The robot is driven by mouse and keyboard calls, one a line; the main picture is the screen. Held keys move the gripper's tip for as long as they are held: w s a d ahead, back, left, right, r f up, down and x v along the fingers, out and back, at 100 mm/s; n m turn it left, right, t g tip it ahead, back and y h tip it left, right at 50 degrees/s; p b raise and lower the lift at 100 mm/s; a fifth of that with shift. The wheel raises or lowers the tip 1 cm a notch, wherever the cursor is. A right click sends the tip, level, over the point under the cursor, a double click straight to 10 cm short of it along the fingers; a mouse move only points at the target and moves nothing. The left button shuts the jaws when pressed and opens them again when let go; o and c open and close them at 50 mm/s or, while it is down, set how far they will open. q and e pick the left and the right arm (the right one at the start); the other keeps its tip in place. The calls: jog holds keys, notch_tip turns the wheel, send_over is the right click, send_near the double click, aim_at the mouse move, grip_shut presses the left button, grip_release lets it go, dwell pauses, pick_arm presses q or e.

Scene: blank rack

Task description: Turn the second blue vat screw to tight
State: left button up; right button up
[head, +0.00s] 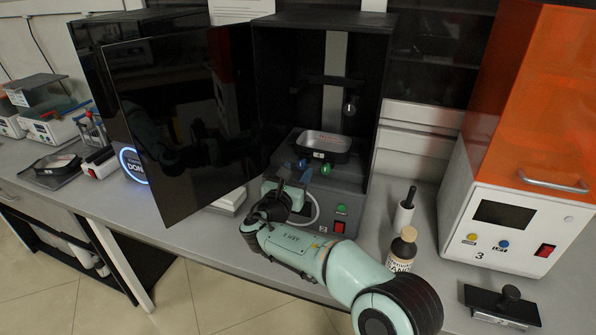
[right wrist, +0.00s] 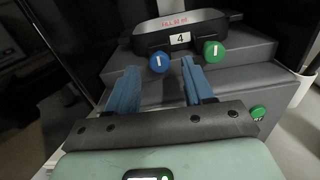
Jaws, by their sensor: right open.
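The vat (head: 322,146) is a dark tray with a pale inside, seated in the open printer (head: 300,190). In the right wrist view the vat (right wrist: 180,30) carries a label 4. A blue screw (right wrist: 158,62) sits at its front left and a green screw (right wrist: 212,50) at its front right, each with a near-upright white mark. My right gripper (head: 293,176) is open in front of the vat. In the right wrist view its blue fingers (right wrist: 158,78) are apart, with the blue screw ahead between them and not gripped. My left gripper is not in view.
The printer's dark door (head: 175,120) stands open at the left. A green button (head: 342,210) and red switch (head: 339,227) are on its front. Bottles (head: 402,250) and an orange-covered machine (head: 515,220) stand at the right. A black tool (head: 505,305) lies on the bench.

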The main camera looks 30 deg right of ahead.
jog(key=shift+x, duration=1)
jog(key=shift+c, duration=0.3)
grip_shut()
